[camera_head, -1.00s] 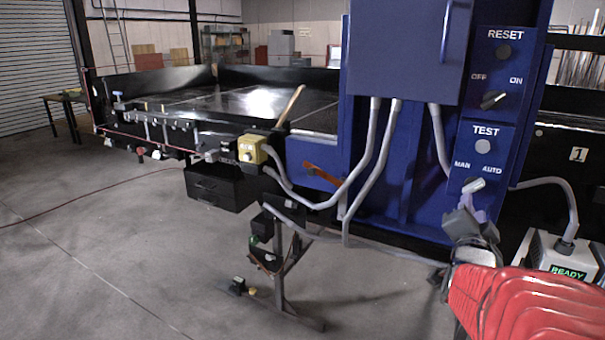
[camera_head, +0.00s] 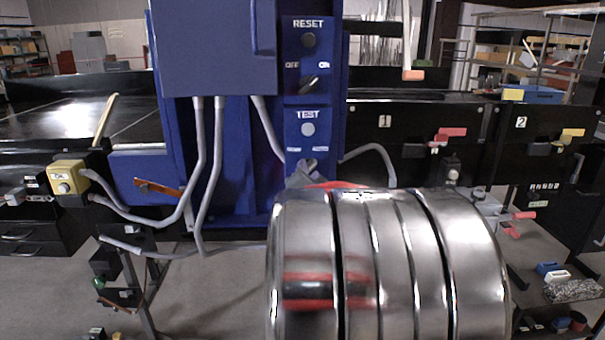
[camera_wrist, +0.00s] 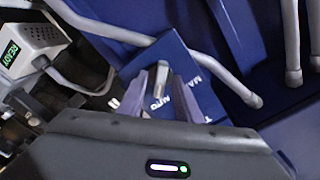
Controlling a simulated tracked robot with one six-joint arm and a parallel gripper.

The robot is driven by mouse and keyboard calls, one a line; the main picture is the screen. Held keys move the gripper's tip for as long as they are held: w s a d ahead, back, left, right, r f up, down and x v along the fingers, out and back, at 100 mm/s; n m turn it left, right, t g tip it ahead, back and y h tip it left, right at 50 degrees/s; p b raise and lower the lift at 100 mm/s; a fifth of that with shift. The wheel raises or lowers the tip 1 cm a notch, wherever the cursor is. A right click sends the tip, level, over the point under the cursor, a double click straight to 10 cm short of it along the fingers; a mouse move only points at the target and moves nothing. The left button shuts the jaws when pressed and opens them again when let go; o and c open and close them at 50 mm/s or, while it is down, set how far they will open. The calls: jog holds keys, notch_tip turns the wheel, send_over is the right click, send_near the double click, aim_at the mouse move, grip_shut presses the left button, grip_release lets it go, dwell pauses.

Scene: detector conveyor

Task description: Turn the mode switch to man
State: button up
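The mode switch is a small grey knob (camera_wrist: 161,77) on the blue TEST panel (camera_wrist: 205,92), with MAN and AUTO labels beside it. In the wrist view its lever points toward the AUTO label. My gripper (camera_wrist: 158,88) is open, its two purple-grey fingers on either side of the knob with gaps visible. I cannot tell whether either finger touches it. In the head view, my gripper (camera_head: 304,172) is at the lower part of the TEST panel (camera_head: 309,130), just below the labels, and my silver arm hides much of it. The knob is largely obscured there.
Above are the RESET button (camera_head: 308,40) and the OFF/ON switch (camera_head: 309,84). Grey conduits (camera_head: 212,165) hang left of the panel; another (camera_head: 372,150) curves to its right. A yellow switch box (camera_head: 68,177) is at left. The READY box (camera_wrist: 30,45) shows in the wrist view.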

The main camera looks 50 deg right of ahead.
jog(key=shift+c, duration=0.2)
grip_shut()
jog(key=shift+n, duration=0.4)
jog(key=n, duration=0.8)
jog(key=shift+n, duration=0.4)
jog(key=n, duration=0.4)
jog(key=shift+n, duration=2.2)
